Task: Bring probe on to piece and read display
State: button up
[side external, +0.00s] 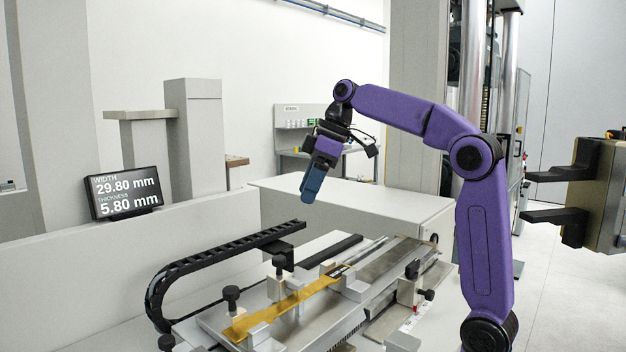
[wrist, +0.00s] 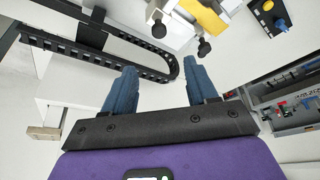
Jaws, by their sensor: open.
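A yellow flat piece (side external: 288,307) lies in a metal measuring fixture (side external: 212,325), between small blocks. Part of the yellow piece (wrist: 207,18) also shows at the top of the wrist view. The probe cannot be told apart for sure; a small dark-and-white part (side external: 338,271) sits at the piece's far end. The display (side external: 125,193) reads WIDTH 29.80 mm and THICKNESS 5.80 mm. My gripper (side external: 309,194) hangs in the air above and behind the fixture, apart from the piece. Its blue fingers (wrist: 160,76) are spread and empty in the wrist view.
A black cable chain (side external: 190,269) curves along the fixture's left side. Black knobs (side external: 232,296) stand up around the piece. A low white cabinet (side external: 350,207) stands behind. Dark machine jaws (side external: 565,217) jut in at the right. The air around my gripper is clear.

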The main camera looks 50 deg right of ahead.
jog(key=shift+v, duration=0.75)
dwell(0.8)
jog(key=s+a+f+n+g+h, duration=0.1)
jog(key=s+a+f+g, duration=0.1)
jog(key=s+a+f, duration=1)
jog(key=s+d+f+n+h, duration=0.1)
jog(key=s+f, duration=0.6)
jog(key=s, duration=0.2)
jog(key=s+d+f+n+g, duration=0.1)
jog(key=s+d+f, duration=0.1)
jog(key=s+f, duration=0.5)
jog(key=s, duration=0.3)
jog(key=shift+d+n+h, duration=0.3)
jog(key=shift+h, duration=0.1)
jog(key=shift+s, duration=0.15)
dwell(1.0)
